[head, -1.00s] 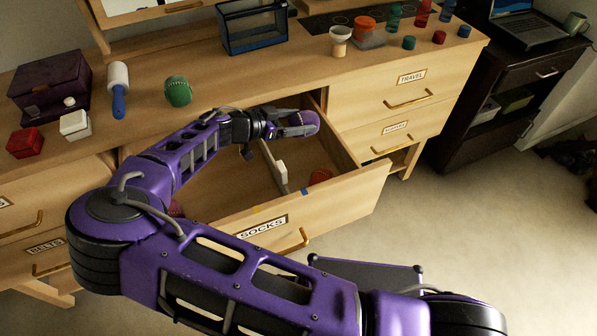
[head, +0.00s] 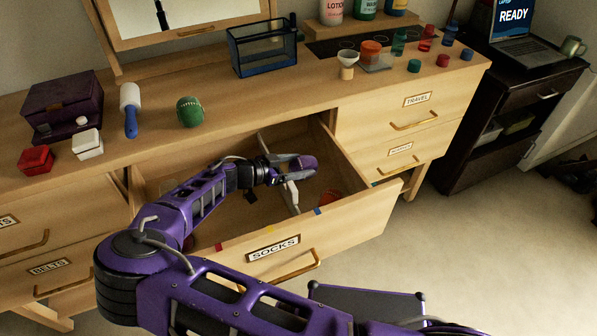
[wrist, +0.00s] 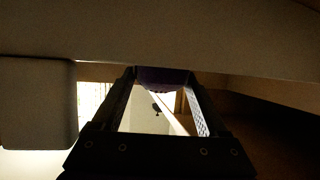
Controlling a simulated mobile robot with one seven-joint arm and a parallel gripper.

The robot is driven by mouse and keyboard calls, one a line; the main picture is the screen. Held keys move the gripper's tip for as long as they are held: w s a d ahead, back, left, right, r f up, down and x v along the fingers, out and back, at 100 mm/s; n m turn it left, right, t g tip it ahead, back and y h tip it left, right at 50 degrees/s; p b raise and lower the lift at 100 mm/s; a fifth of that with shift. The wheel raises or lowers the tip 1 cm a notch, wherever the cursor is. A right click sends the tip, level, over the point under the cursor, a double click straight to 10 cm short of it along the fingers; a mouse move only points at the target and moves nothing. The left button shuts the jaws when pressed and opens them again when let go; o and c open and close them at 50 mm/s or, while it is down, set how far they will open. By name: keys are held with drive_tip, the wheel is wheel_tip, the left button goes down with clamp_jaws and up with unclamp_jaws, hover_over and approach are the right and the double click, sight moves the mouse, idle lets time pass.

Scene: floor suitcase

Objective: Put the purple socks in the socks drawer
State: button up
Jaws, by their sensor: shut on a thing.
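My gripper (head: 298,165) is shut on the purple socks (head: 308,161), a small rolled bundle at its fingertips. The wrist view shows part of the dark purple bundle (wrist: 163,76) between the fingertips. The socks drawer (head: 232,257), a wooden drawer labelled SOCKS, is pulled open. My gripper and the bundle appear over or within the drawer's right part, by the pale divider (head: 291,194). I cannot tell whether the bundle touches the drawer or the divider. My forearm hides part of the drawer's left side.
A reddish item (head: 330,197) lies in the drawer's right compartment. On the dresser top are a green ball (head: 190,112), a lint roller (head: 130,110), a white box (head: 87,144), a red box (head: 36,160) and a blue-framed glass box (head: 262,48).

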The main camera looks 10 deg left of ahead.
drive_tip(key=shift+f, duration=1.15)
drive_tip(key=shift+s+f, duration=0.1)
drive_tip(key=shift+f, duration=0.55)
drive_tip(key=o, duration=1.1)
drive_tip(key=shift+f, duration=0.15)
drive_tip(key=shift+c, duration=0.2)
drive_tip(key=shift+r, duration=0.6)
drive_tip(key=v, duration=1.2)
drive_tip(key=shift+r, duration=0.2)
